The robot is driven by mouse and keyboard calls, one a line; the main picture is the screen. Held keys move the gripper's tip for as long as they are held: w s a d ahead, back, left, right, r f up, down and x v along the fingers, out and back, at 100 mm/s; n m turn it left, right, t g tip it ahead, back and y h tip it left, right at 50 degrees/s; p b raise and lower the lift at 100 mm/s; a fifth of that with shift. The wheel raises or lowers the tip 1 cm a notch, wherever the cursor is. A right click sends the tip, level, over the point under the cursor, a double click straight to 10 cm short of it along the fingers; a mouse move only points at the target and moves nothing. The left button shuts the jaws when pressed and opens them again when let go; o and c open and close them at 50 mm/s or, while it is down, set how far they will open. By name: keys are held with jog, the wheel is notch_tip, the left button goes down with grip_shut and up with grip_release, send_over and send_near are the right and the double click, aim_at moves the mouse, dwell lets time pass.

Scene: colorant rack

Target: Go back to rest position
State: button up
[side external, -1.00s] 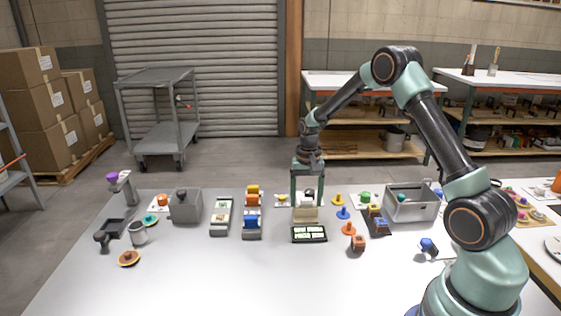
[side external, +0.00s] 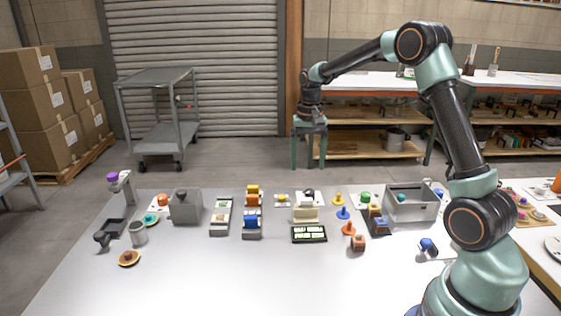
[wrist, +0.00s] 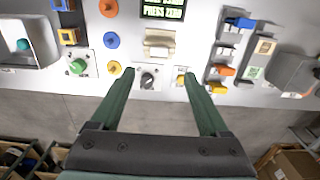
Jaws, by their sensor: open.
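My gripper (side external: 309,160) is open and empty, raised well above the back part of the white table (side external: 190,285). Its two green fingers point down and stand wide apart. In the wrist view the fingertips (wrist: 158,74) lie either side of a dark knob on a white plate (wrist: 148,80), with clear height between. Beyond the knob are a beige block (wrist: 159,42) and a black display (wrist: 163,9) with light text, one line reading "PRESS ZERO".
Below me stand coloured pegs (side external: 343,212), a green button plate (wrist: 78,66), a grey open bin (side external: 411,208) and blocks on racks (side external: 252,222). A grey lidded box (side external: 186,206) and a cup (side external: 138,233) stand to the left. The air around my gripper is clear.

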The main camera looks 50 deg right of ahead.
jog(key=s+a+r+n+t, duration=0.2)
jog(key=s+a+r+n, duration=0.2)
jog(key=s+a+r, duration=0.35)
jog(key=s+a+r+n+t, duration=0.1)
jog(key=s+a+n+t, duration=0.2)
jog(key=s+a+n, duration=0.2)
jog(key=s+a, duration=0.3)
jog(key=s, duration=0.1)
jog(key=shift+a+r+t, duration=0.2)
jog(key=shift+r+t, duration=0.1)
